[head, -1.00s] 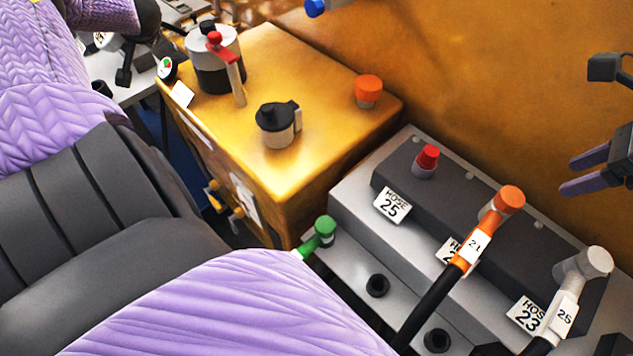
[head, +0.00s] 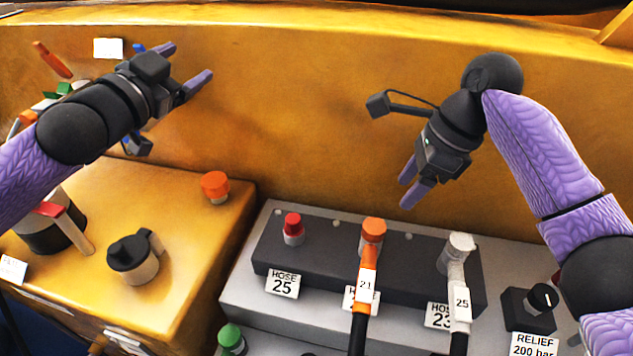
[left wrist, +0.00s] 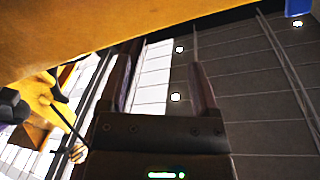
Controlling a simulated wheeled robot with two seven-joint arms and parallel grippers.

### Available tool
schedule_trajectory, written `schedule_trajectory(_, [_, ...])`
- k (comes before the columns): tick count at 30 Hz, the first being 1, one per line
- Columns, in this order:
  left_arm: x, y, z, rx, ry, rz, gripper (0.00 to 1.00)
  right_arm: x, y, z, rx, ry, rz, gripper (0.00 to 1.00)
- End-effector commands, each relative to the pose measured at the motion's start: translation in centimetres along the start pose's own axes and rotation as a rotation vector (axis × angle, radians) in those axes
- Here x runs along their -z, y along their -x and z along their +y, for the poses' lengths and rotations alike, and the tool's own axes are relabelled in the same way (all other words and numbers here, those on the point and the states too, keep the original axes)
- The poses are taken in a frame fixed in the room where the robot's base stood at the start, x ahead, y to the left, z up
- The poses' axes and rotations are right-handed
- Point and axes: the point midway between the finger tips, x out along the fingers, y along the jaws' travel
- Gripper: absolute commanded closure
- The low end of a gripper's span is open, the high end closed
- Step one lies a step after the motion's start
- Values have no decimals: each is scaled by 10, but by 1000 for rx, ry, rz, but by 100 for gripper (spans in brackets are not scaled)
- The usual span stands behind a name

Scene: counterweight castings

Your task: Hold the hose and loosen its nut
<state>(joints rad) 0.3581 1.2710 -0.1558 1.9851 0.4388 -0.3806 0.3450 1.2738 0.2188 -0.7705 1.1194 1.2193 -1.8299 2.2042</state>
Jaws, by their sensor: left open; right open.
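In the head view an orange-ended hose (head: 362,300) tagged 21 and a white-ended hose (head: 460,300) tagged 25 are joined to a dark manifold block (head: 330,260). A red-capped port (head: 293,228) stands at its left, above a HOSE 25 plate (head: 283,284). The white-ended hose partly covers a HOSE 23 plate (head: 438,316); the middle plate is mostly hidden. My left gripper (head: 190,66) is open and empty at the upper left, away from the hoses. My right gripper (head: 411,190) is open above the manifold, pointing down, touching no hose.
A RELIEF 200 bar knob (head: 530,305) is at right. A yellow wall (head: 300,110) rises behind. A green fitting (head: 231,338) sits at the front.

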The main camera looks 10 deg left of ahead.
Motion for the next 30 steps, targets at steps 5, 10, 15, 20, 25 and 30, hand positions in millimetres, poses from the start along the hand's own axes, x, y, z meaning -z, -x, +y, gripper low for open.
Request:
schedule_trajectory(5, [-28,1,105,-274,419,-115,20,0,0,0,0,0,0,41])
schedule_trajectory(10, [-50,40,227,-557,920,-399,20,0,0,0,0,0,0,41])
schedule_trajectory(15, [-60,96,306,-703,1279,-736,20,0,0,0,0,0,0,41])
schedule_trajectory(20, [-63,123,334,-734,1415,-907,20,0,0,0,0,0,0,41])
schedule_trajectory(25, [-66,114,361,-738,1432,-930,20,0,0,0,0,0,0,41])
schedule_trajectory(30, [-70,94,395,-736,1429,-928,20,0,0,0,0,0,0,41])
